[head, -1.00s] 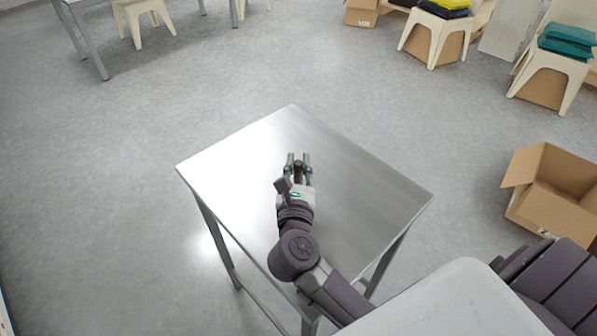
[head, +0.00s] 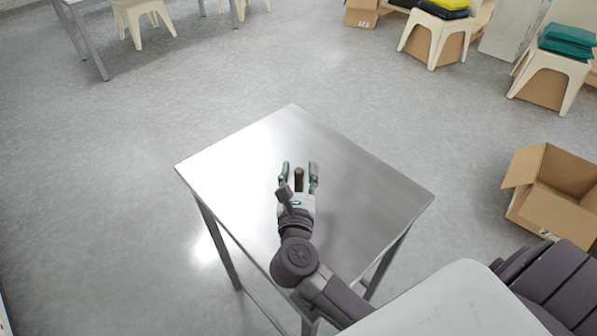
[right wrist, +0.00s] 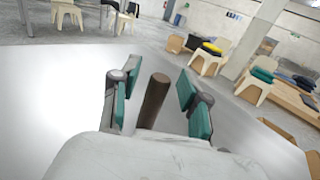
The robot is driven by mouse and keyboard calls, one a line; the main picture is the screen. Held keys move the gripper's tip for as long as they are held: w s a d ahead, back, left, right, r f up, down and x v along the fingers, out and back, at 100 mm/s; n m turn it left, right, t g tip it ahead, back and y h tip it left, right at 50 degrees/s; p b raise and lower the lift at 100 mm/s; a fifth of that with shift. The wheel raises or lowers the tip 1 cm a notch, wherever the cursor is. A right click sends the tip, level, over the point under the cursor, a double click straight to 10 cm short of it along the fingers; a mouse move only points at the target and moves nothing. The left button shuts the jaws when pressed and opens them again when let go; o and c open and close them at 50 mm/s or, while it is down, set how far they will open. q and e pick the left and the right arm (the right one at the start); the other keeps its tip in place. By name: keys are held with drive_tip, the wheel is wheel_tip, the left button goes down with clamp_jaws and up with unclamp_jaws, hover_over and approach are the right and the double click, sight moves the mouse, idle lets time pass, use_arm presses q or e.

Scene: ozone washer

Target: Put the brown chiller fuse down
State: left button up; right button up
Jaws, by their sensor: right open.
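The brown chiller fuse (head: 299,178) is a short dark brown cylinder on the steel table (head: 240,160). In the right wrist view the fuse (right wrist: 154,100) stands between the two fingers, with a gap on each side, and leans slightly to the right in the picture. My right gripper (head: 299,172) is open around the fuse, low over the middle of the table. Its teal finger pads also show in the right wrist view (right wrist: 157,92). The fuse's lower end is hidden behind the gripper body. My left gripper is not in view.
The tabletop around the gripper is bare. An open cardboard box (head: 555,195) sits on the floor to the right. Cream stools (head: 437,35) with folded yellow, black and teal items stand at the back right. Open floor lies left of the table.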

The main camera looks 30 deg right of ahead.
drive_tip(key=shift+r, duration=0.25)
drive_tip(key=shift+s+a+f, duration=0.15)
drive_tip(key=shift+s+a, duration=0.05)
drive_tip(key=shift+s, duration=0.1)
drive_tip(key=b+v, duration=0.2)
drive_tip(key=v, duration=0.8)
drive_tip(key=shift+s+a, duration=0.2)
drive_tip(key=shift+s, duration=0.05)
drive_tip(key=shift+s+a+b, duration=0.15)
drive_tip(key=shift+s+b, duration=0.15)
